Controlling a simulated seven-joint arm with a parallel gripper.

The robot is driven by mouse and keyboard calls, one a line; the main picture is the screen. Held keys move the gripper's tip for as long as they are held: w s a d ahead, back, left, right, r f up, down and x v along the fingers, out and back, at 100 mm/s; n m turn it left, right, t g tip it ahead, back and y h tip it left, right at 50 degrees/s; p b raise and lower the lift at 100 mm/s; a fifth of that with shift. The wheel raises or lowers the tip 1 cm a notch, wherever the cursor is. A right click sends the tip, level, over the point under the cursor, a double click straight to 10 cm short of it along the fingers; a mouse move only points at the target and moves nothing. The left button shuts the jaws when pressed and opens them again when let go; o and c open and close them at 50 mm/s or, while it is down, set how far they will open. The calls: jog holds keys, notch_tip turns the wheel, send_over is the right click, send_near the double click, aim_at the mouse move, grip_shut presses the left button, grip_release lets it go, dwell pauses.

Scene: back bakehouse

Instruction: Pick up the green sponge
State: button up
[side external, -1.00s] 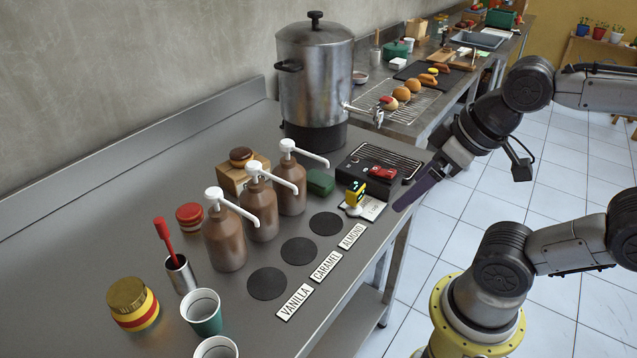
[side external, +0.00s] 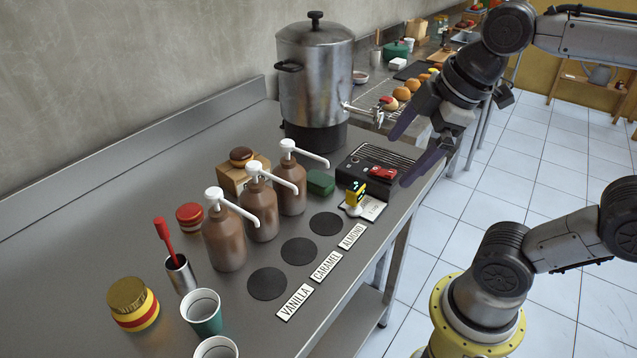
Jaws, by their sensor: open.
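The green sponge (side external: 320,182) is a small dark green block on the steel counter. It lies just right of the rearmost pump bottle and left of the black drip-tray box. My gripper (side external: 404,156) is open and empty, with its two dark purple fingers apart. It hangs above the black box near the counter's right edge, to the right of and higher than the sponge. The sponge is in plain view and nothing touches it from above.
Several brown pump bottles (side external: 260,207) with white spouts stand left of the sponge. The black drip-tray box (side external: 372,165) carries a red toy car (side external: 383,174). A yellow figure (side external: 355,195) stands in front. A big steel urn (side external: 314,75) rises behind, its tap (side external: 361,111) pointing right.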

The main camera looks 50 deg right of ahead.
jog(key=w+d+r+n+g, duration=0.2)
jog(key=w+r+n, duration=0.3)
jog(key=w, duration=0.4)
jog(key=n+g, duration=0.3)
jog(key=n, duration=0.2)
send_over(318, 178)
notch_tip(318, 178, down, 9)
jog(key=shift+m, duration=0.3)
jog(key=f, duration=1)
jog(key=shift+d, duration=0.3)
jog(key=shift+a+f, duration=0.2)
jog(key=shift+f, duration=2.75)
jog(key=shift+c, duration=0.2)
jog(key=c, duration=1)
jog(key=shift+r, duration=0.15)
